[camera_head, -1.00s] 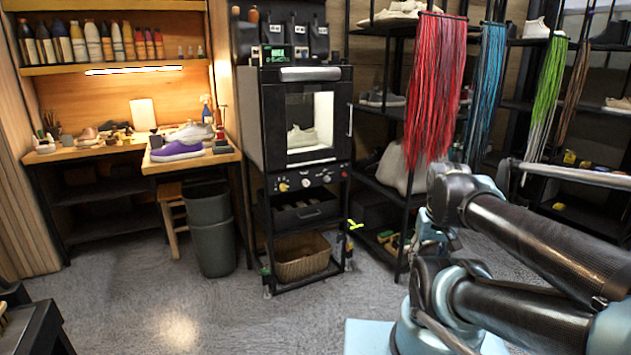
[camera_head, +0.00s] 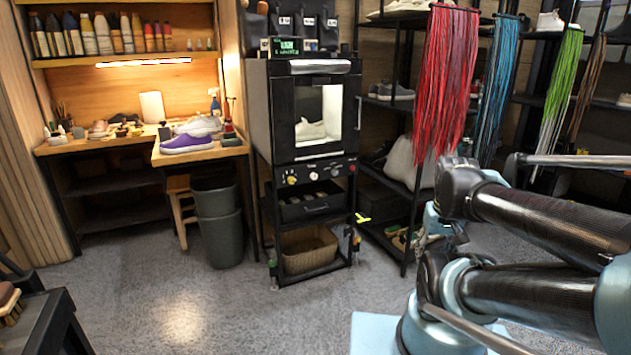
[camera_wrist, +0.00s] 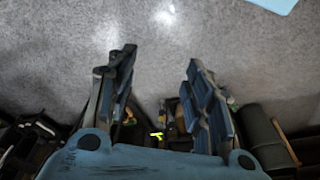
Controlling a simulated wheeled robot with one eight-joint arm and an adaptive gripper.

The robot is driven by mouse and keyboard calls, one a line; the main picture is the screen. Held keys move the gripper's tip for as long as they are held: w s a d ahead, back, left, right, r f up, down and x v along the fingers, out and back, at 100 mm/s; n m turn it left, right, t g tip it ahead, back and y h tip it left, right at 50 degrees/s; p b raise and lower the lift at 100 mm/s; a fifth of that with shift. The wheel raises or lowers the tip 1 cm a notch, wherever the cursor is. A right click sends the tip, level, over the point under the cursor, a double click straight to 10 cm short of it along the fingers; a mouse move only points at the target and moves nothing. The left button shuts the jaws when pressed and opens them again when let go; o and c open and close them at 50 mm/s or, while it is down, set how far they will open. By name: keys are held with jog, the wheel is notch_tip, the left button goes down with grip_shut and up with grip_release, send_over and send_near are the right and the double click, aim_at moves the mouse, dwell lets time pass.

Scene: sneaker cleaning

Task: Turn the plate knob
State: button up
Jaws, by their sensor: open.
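A black cabinet (camera_head: 282,130) with a lit glass window stands near the middle of the head view. Its control panel (camera_head: 322,173) runs below the window and carries several small knobs. A gold knob (camera_head: 292,180) is at the left of the panel and a red one (camera_head: 335,171) is further right. Which is the plate knob, I cannot tell. My gripper (camera_wrist: 160,85) is open in the wrist view, its two blue-grey fingers wide apart with only floor and distant things between them. It is well apart from the cabinet. My folded arm fills the right of the head view.
Grey bins (camera_head: 219,230) and a workbench (camera_head: 200,154) with shoes stand left of the cabinet. Shelves and hanging laces (camera_head: 446,85) are to its right. A wicker basket (camera_head: 306,250) sits below. The floor (camera_head: 190,300) in front is clear; a dark table (camera_head: 50,325) is at lower left.

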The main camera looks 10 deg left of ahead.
jog(key=w+a+r+n+t+y, duration=0.1)
jog(key=w+a+r, duration=0.25)
jog(key=w, duration=0.35)
jog(key=w+a+r+n+t+y, duration=0.1)
jog(key=w+a+r+t+y, duration=0.1)
jog(key=w+a, duration=0.35)
jog(key=n+t+y, duration=0.3)
jog(key=t+y, duration=0.2)
jog(key=y, duration=0.1)
send_over(315, 177)
jog(key=s+d, duration=1.1)
jog(key=s, duration=0.2)
notch_tip(315, 177, down, 6)
jog(key=x, duration=1.7)
jog(key=shift+w+r, duration=0.1)
jog(key=shift+w, duration=0.1)
jog(key=c, duration=1)
